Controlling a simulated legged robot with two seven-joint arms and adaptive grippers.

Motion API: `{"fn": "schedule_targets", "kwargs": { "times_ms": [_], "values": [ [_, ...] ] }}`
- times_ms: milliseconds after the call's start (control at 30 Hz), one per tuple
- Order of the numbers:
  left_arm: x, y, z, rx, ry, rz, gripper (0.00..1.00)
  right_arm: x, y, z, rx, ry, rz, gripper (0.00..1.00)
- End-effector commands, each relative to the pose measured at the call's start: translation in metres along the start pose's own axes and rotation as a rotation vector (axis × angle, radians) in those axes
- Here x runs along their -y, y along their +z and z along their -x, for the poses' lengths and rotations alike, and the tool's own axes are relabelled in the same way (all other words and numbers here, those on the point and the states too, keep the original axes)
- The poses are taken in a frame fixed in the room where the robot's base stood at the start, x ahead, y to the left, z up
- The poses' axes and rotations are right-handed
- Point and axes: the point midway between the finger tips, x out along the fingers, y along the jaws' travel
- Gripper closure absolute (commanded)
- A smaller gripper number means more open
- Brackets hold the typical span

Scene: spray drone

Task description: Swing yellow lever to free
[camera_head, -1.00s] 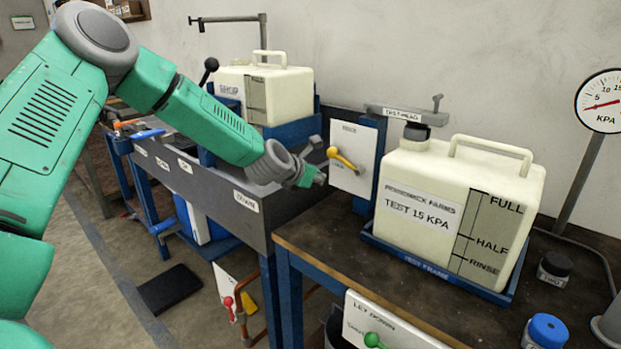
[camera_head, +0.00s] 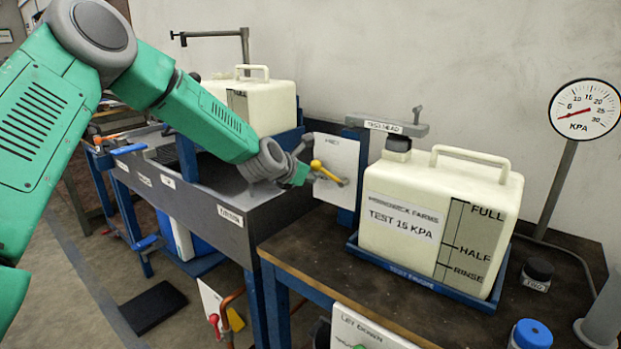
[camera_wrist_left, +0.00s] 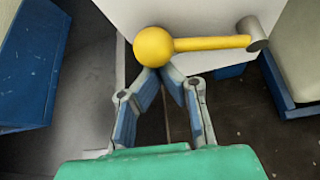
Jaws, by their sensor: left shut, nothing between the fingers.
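The yellow lever (camera_head: 328,172) is mounted on a white panel (camera_head: 335,157) behind the right-hand bench. In the left wrist view the yellow lever (camera_wrist_left: 205,43) has a round ball knob at its left end and a grey pivot at its right end. My left gripper (camera_head: 305,172) is beside the knob, its fingertips shut together with nothing between them. In the left wrist view the fingertips (camera_wrist_left: 160,72) are just below the knob, very close or touching; I cannot tell which. My right gripper is not in view.
A white tank (camera_head: 440,215) stands in a blue test frame (camera_head: 420,283) right of the panel. A second tank (camera_head: 255,100) is behind my left arm. A pressure gauge (camera_head: 584,108) is at the far right. A grey sink bench (camera_head: 225,210) lies under my forearm.

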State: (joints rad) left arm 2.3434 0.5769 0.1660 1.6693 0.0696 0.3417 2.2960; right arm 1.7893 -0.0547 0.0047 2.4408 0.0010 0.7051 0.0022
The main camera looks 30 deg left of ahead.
Motion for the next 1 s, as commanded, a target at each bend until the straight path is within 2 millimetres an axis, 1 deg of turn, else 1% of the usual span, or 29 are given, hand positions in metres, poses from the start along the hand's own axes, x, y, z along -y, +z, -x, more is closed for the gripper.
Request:
{"fn": "schedule_targets", "kwargs": {
  "times_ms": [100, 467, 633, 867, 1000],
  "values": [
    [0.001, 0.004, 0.002, 0.0, 0.015, -0.026, 1.0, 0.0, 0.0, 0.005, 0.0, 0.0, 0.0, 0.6],
    [0.001, 0.007, 0.004, 0.0, 0.042, -0.073, 1.0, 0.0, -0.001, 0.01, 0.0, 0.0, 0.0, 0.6],
    [0.001, 0.011, 0.007, 0.0, 0.066, -0.114, 1.0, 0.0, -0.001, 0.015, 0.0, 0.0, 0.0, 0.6],
    [0.003, 0.023, 0.013, 0.0, 0.137, -0.237, 1.0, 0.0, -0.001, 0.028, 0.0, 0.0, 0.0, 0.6],
    [0.006, 0.031, 0.018, 0.0, 0.203, -0.35, 1.0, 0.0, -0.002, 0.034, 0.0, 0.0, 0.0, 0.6]
  ]
}}
